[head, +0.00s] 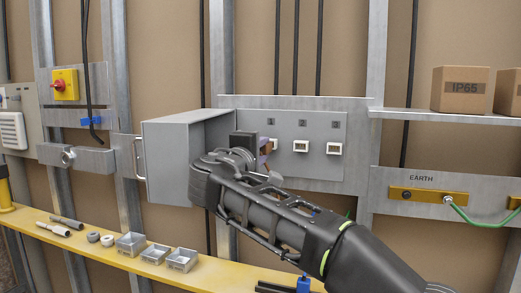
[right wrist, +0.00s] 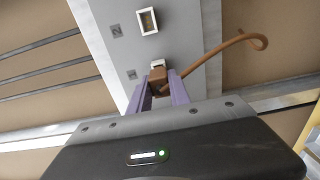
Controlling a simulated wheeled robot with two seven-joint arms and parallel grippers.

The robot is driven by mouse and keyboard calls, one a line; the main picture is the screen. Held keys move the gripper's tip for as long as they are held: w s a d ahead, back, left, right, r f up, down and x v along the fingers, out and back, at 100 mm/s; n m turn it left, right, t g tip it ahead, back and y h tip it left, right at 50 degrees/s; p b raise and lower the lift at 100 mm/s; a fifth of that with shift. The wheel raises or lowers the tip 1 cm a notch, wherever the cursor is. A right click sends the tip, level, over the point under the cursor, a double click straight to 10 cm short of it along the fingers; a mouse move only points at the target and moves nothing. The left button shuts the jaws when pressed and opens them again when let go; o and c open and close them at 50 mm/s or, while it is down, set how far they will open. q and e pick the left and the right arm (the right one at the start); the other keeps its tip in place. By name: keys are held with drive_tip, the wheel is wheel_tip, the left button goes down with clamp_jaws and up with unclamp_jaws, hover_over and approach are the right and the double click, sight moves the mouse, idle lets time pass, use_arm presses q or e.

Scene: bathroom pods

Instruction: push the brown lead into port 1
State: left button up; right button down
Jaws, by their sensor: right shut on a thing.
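The grey panel (head: 315,168) on the wall carries a row of white-rimmed ports numbered from the left. Port 1 (head: 273,143) is mostly hidden behind my right gripper (head: 264,152). Port 2 (head: 300,146) is clear and looks empty. In the right wrist view my purple fingers (right wrist: 160,92) are shut on the brown plug of the brown lead (right wrist: 159,75), right beside the label 1. My left gripper is not in view.
An open grey box (head: 168,162) with its door handle stands just left of my right gripper. A yellow shelf (head: 110,249) below holds small metal boxes and fittings. At right, an earth bar (head: 415,194) has a green wire, and cartons (head: 460,89) stand on a ledge.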

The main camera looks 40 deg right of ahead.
drive_tip(key=shift+x, duration=0.75)
drive_tip(key=c, duration=1.1)
unclamp_jaws()
drive_tip(key=shift+c, duration=0.2)
drive_tip(key=v, duration=0.7)
drive_tip(key=shift+s+a, duration=0.2)
drive_tip(key=shift+a, duration=0.1)
